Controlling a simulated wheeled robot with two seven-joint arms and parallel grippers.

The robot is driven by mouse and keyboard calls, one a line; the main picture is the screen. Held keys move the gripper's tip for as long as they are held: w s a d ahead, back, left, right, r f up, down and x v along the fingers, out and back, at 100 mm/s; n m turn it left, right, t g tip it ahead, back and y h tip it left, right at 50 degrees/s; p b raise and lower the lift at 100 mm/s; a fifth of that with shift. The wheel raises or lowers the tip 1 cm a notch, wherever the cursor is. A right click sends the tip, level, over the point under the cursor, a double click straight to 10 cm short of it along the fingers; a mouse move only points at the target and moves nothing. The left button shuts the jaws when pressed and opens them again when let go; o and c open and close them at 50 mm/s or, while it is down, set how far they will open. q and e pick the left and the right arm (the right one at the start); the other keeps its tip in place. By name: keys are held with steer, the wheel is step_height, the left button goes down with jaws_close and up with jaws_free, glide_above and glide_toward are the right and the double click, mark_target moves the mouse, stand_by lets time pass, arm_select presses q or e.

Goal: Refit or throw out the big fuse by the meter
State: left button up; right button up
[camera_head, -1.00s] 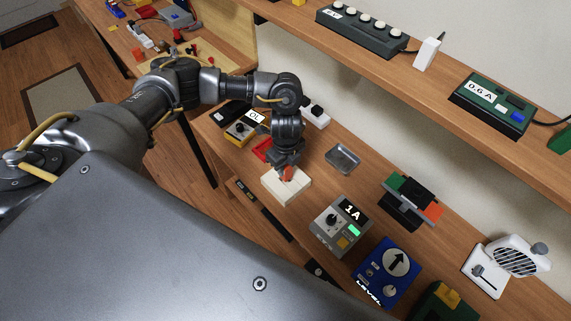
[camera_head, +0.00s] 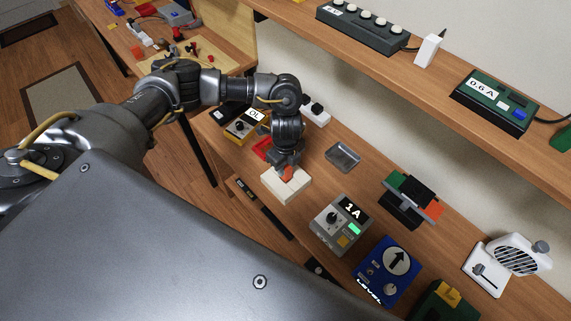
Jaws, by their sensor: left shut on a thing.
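My left gripper (camera_head: 287,170) points down over a white block-like holder (camera_head: 290,190) on the bench. It is shut on an orange-red piece, the big fuse (camera_head: 287,174), which shows at the fingertips just at the holder's top. I cannot tell whether the fuse is seated in the holder or just above it. A yellow meter (camera_head: 241,129) with a dial and a display reading "OL" stands behind and to the left of the holder. A red object (camera_head: 262,149), partly hidden by my gripper, lies between them. My right gripper is not in view.
A small grey tray (camera_head: 343,156) lies right of the holder. A grey box reading "1 A" (camera_head: 335,228), a blue level box (camera_head: 388,272) and a stand with green and red panels (camera_head: 410,200) stand further right. A shelf (camera_head: 420,75) runs above the bench's back.

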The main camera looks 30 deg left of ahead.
mark_target(286, 172)
arm_select(q)
steer(key=shift+f+b, duration=1.15)
steer(key=shift+f, duration=0.65)
steer(key=o, duration=1.1)
step_height(286, 172, up, 11)
steer(key=shift+f+p, duration=0.1)
steer(key=shift+p, duration=0.2)
